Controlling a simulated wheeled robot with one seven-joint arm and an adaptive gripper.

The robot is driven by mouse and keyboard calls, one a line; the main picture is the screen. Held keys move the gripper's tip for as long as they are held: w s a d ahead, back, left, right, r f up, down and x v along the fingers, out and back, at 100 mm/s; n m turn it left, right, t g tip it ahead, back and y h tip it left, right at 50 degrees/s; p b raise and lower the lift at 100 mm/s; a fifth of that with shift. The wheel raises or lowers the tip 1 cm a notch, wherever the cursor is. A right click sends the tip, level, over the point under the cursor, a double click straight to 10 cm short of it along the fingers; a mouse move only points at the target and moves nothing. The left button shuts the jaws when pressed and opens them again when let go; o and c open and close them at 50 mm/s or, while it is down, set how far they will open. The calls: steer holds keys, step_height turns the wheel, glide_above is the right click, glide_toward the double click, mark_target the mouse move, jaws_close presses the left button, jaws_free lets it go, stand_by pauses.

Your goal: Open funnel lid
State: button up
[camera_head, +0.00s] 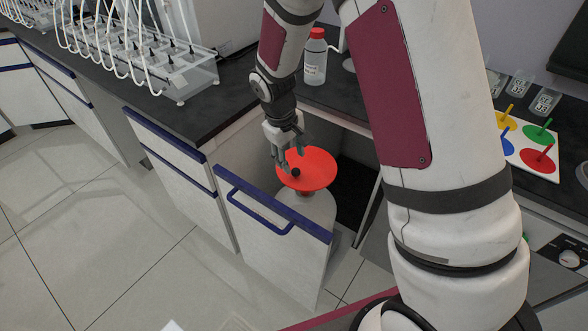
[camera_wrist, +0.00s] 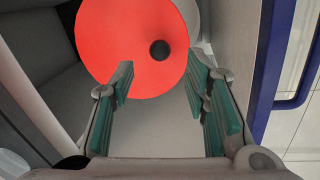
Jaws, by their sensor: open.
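The funnel lid (camera_head: 312,170) is a flat red-orange disc with a small black knob (camera_head: 295,172). It lies on top of a pale container (camera_head: 306,207) in the open cabinet bay. The lid (camera_wrist: 125,65) and knob (camera_wrist: 160,50) also show in the wrist view, the knob beyond the fingertips and between their lines. My gripper (camera_head: 289,158) is above the lid's left side, close to the knob. In the wrist view my gripper (camera_wrist: 160,90) has its green-padded fingers spread apart with nothing between them. Whether a fingertip touches the lid cannot be told.
A pulled-out drawer front with a blue handle (camera_head: 255,212) stands in front of the container. Cabinet walls and the dark counter (camera_head: 210,100) surround the bay. A red-capped bottle (camera_head: 315,60) stands on the counter behind my gripper. The floor (camera_head: 120,250) at left is clear.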

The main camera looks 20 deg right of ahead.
mark_target(295, 169)
steer(key=f, duration=0.4)
steer(key=d+f, duration=0.1)
steer(key=f, duration=0.1)
steer(key=shift+w+d+f, duration=0.1)
steer(key=shift+w+f, duration=0.1)
jaws_close()
